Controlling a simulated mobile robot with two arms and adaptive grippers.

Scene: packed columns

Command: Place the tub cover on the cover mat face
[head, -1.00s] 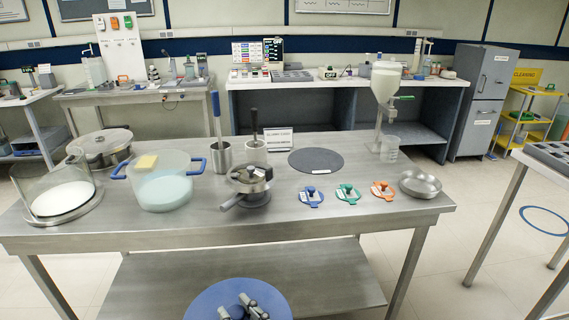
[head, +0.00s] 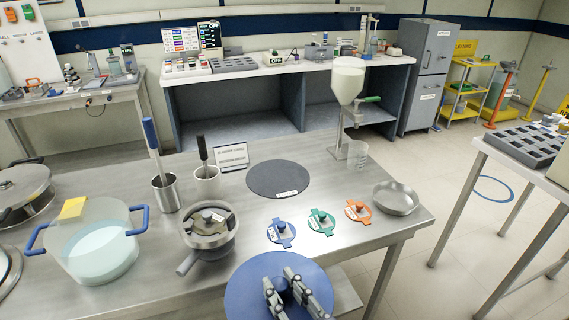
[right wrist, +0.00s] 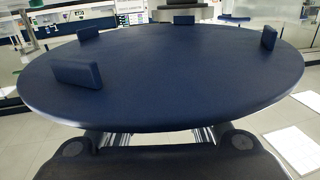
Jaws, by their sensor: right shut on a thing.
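The tub cover is a large round blue disc (head: 258,302), low in the head view, in front of the table's front edge. My right gripper (head: 284,286) is shut on the knob in its middle. In the right wrist view the cover (right wrist: 165,70) fills the middle, with several small blue lugs standing on the face seen there. The cover mat is a dark grey round mat (head: 272,176), flat on the steel table, with a small white label at its near edge. It is bare, and the cover is apart from it. My left gripper is not in view.
Blue, green (head: 321,222) and orange (head: 357,211) small lids lie between the mat and the table's front edge.

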